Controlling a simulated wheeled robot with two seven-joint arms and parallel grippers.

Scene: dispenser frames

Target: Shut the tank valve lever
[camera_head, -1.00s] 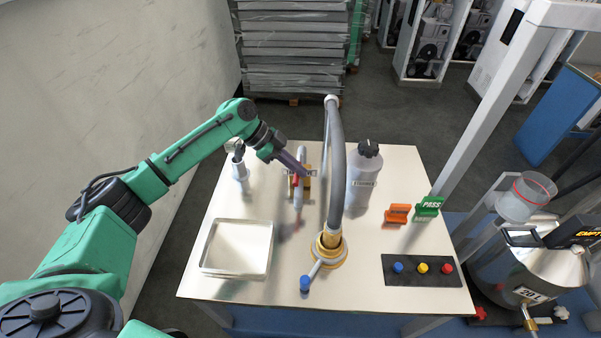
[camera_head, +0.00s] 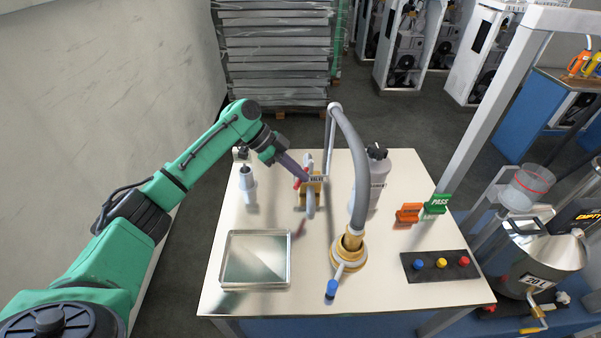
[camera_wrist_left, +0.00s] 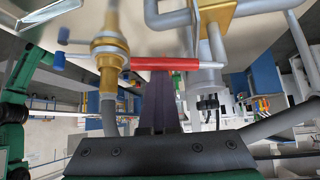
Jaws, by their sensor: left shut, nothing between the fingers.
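The red valve lever (camera_head: 298,183) shows as a small red piece beside the grey pipe and yellow block of the valve (camera_head: 314,191), partly behind my gripper. In the left wrist view the red lever (camera_wrist_left: 165,64) lies crosswise, joined to the grey valve body (camera_wrist_left: 209,77) at its right end. My left gripper (camera_head: 305,176) is shut and empty, its tip at the lever. In the left wrist view its dark fingers (camera_wrist_left: 160,80) end right at the lever's middle; I cannot tell whether they touch. My right gripper is out of view.
A grey hose on a brass fitting (camera_head: 347,252) with a blue-tipped handle (camera_head: 331,289) stands just right of the valve. A capped bottle (camera_head: 374,170), a white bottle (camera_head: 247,187), a metal tray (camera_head: 226,262) and a button panel (camera_head: 440,266) stand on the table.

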